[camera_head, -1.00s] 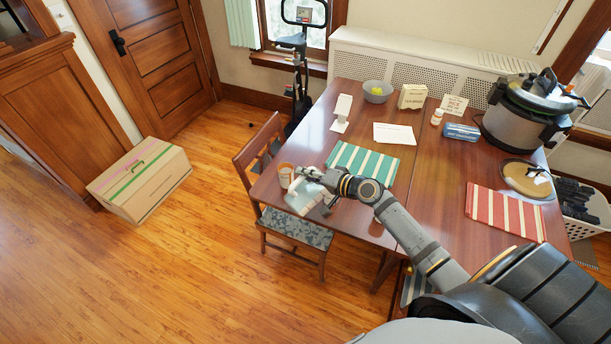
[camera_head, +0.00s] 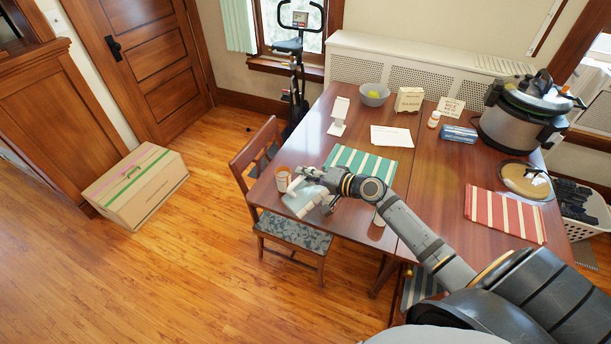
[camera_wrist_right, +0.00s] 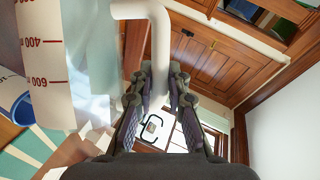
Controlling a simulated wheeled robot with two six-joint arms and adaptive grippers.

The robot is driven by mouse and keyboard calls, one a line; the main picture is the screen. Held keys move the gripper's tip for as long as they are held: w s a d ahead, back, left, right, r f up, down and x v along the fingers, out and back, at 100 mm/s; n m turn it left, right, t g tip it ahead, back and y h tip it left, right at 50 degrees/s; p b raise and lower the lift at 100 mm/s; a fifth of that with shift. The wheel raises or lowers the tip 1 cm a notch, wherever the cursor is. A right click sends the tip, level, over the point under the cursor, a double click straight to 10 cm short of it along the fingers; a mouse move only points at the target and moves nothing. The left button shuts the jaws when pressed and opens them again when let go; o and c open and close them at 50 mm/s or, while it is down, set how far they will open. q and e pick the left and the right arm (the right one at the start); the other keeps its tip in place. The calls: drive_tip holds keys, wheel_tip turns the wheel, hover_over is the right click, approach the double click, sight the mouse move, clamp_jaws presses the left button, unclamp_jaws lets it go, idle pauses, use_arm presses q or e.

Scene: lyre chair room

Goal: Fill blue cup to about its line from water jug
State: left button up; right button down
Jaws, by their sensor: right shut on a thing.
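My right gripper (camera_head: 314,176) reaches over the table's near left corner. In the right wrist view its fingers (camera_wrist_right: 160,95) are shut around the white handle (camera_wrist_right: 160,50) of the water jug. The jug's translucent wall with red volume marks (camera_wrist_right: 40,55) fills the left of that view. In the head view the jug (camera_head: 299,201) is a pale shape beside the gripper, partly covered by it. A blue rounded rim, probably the blue cup (camera_wrist_right: 20,108), shows at the left edge of the wrist view, partly behind the jug. I cannot make out the water level or the cup's line. My left gripper is not in view.
An orange-and-white container (camera_head: 282,178) stands close left of the gripper. A green striped mat (camera_head: 345,160) lies behind it, and a red striped mat (camera_head: 500,215) lies right. A chair (camera_head: 290,230) stands against the near left edge. A large cooker (camera_head: 520,115) stands back right.

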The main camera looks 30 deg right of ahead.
drive_tip(key=shift+a, duration=0.25)
drive_tip(key=shift+f, duration=0.1)
drive_tip(key=shift+a+n, duration=0.15)
drive_tip(key=shift+n, duration=0.15)
drive_tip(key=shift+f, duration=0.1)
idle(0.5)
idle(0.3)
